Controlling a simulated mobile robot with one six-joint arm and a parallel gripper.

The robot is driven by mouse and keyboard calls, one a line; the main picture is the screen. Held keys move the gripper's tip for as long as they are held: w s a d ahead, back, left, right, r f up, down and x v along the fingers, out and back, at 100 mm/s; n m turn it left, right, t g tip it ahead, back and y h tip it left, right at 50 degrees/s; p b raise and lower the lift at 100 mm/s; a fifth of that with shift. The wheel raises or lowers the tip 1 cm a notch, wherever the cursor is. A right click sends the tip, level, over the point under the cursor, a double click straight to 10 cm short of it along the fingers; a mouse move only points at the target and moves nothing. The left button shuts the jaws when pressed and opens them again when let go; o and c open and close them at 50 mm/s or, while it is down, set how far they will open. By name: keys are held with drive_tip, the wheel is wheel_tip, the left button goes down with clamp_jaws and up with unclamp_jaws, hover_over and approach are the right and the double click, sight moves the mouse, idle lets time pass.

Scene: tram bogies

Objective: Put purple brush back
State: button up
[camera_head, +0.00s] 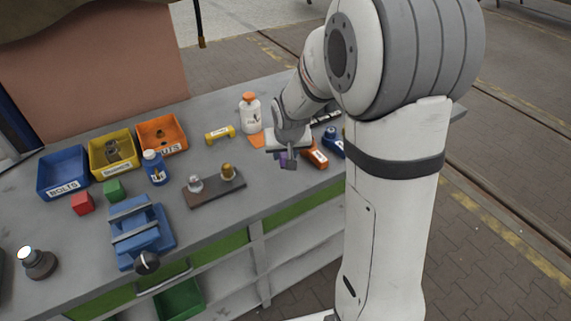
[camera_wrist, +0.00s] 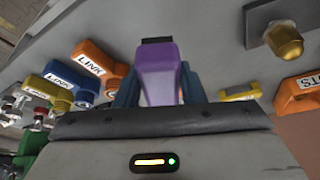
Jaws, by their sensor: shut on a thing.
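The purple brush (camera_wrist: 160,65) stands up in the middle of the wrist view, with a dark end at its top. My gripper (camera_wrist: 158,92) is shut on it, with a finger on each side. In the head view my gripper (camera_head: 288,158) is over the right part of the grey bench, and only a small purple patch of the brush (camera_head: 283,156) shows at its jaws. The jaws and arm hide most of it there. I cannot tell whether the brush touches the bench. No place marked for the brush can be made out.
Orange (camera_head: 315,153) and blue (camera_head: 333,142) link pieces lie just right of my gripper. A white bottle (camera_head: 250,113) stands behind it; a brown board with two fittings (camera_head: 216,192) lies left. Bins (camera_head: 62,173), blocks and a blue vise (camera_head: 140,232) fill the left side.

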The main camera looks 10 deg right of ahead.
wheel_tip(320, 180, down, 2)
drive_tip(key=shift+w+f, duration=0.1)
drive_tip(key=shift+f, duration=2.05)
drive_tip(key=shift+f, duration=0.1)
drive_tip(key=o, duration=1)
drive_tip(key=shift+o, duration=0.2)
